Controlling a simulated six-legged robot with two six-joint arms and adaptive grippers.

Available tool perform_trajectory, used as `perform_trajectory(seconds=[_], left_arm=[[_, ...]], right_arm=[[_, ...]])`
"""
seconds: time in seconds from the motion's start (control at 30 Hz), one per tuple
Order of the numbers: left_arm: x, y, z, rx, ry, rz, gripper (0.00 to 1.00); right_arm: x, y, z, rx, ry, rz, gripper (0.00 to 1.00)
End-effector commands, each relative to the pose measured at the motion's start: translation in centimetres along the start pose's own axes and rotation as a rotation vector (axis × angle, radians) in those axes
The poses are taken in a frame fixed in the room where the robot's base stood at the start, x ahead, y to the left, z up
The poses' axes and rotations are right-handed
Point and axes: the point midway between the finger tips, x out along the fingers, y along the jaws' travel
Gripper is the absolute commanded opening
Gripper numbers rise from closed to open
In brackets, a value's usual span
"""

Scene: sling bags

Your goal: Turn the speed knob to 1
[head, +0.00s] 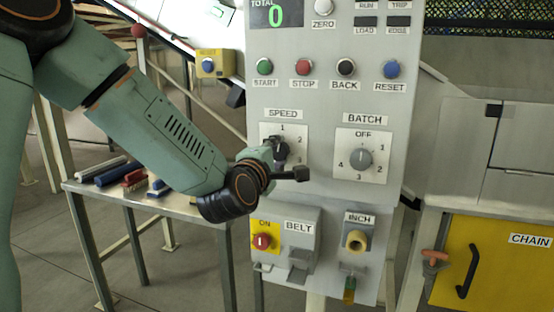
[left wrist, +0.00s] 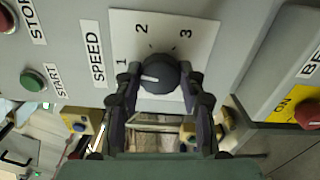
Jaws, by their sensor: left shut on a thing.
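The speed knob (left wrist: 157,74) is a round black knob on a white plate marked 1, 2 and 3. In the left wrist view its white pointer line points left, close to the 1 and slightly below it. The fingers of my left gripper (left wrist: 158,82) are on both sides of the knob and shut on it. In the head view the left gripper (head: 280,150) is at the SPEED plate (head: 300,132) and hides most of the knob and some of the marks. My right gripper is not in view.
The BATCH knob (head: 361,159) is to the right of the SPEED plate. A row with the green start button (head: 264,66) and red stop button (head: 303,68) is above. The red belt switch (head: 262,241) is below. A table (head: 190,208) with colored rods stands at left.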

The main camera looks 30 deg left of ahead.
Motion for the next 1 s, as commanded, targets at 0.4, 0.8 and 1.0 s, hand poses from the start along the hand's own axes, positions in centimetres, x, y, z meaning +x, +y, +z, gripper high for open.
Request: perform_trajectory(seconds=[0.4, 0.8, 1.0], left_arm=[[0.1, 0.32, -0.05, -0.141, 0.001, 0.009, 0.08], [0.1, 0.36, -0.05, -0.152, 0.001, 0.009, 0.08], [0.09, 0.32, -0.04, -0.152, 0.001, 0.008, 0.5]], right_arm=[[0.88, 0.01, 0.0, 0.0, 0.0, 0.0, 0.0], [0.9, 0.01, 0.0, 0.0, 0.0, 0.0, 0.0], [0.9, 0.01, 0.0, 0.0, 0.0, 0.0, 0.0]])
